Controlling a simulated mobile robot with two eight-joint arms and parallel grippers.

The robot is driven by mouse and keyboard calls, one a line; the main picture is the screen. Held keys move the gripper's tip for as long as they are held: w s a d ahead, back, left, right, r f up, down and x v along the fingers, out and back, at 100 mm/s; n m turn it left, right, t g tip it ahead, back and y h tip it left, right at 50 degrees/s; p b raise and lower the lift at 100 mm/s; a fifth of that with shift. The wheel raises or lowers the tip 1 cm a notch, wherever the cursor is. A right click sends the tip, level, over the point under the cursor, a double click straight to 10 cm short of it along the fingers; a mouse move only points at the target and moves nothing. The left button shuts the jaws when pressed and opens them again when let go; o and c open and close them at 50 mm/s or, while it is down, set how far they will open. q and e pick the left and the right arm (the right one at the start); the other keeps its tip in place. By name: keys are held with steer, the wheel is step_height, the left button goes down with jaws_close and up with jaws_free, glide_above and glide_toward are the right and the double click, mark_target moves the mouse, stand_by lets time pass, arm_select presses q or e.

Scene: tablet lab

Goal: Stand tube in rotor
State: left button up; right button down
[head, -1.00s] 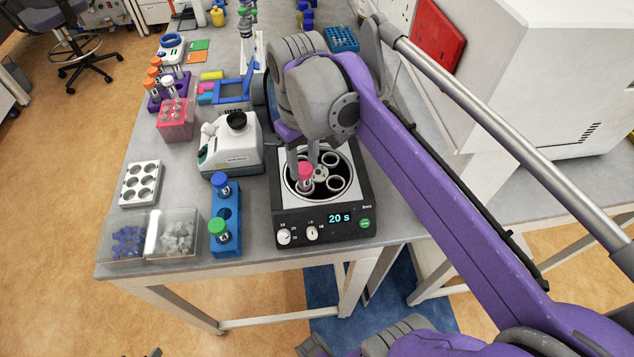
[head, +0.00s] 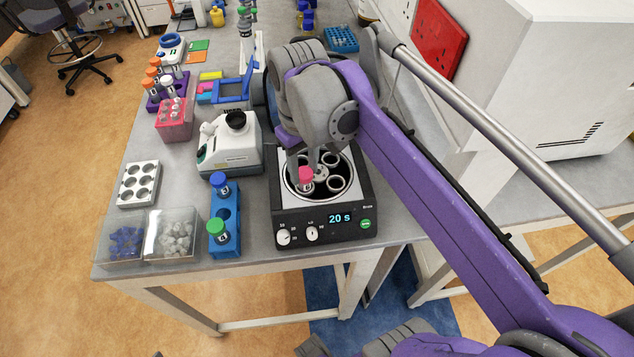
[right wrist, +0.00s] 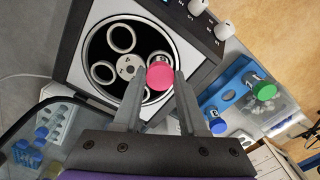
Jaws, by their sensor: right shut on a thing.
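The tube (head: 306,176) has a pinkish-red cap, which also shows in the right wrist view (right wrist: 160,76). My right gripper (head: 303,164) is shut on it, with one finger on each side of the cap. The tube is at the front-left part of the rotor (head: 321,173) in the open black centrifuge (head: 355,208). The other rotor holes in sight look empty, as the right wrist view (right wrist: 127,67) also shows.
A blue rack (head: 236,237) with a blue-capped and a green-capped tube stands left of the centrifuge. A white instrument (head: 232,158) stands behind that rack. Clear bins (head: 172,258) and a white block (head: 139,184) are farther left. The centrifuge display reads 20 s.

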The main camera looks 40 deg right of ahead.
steer(key=shift+f, duration=0.55)
steer(key=shift+c, duration=1.9)
jaws_free()
step_height(320, 180, up, 11)
steer(key=shift+f, duration=0.1)
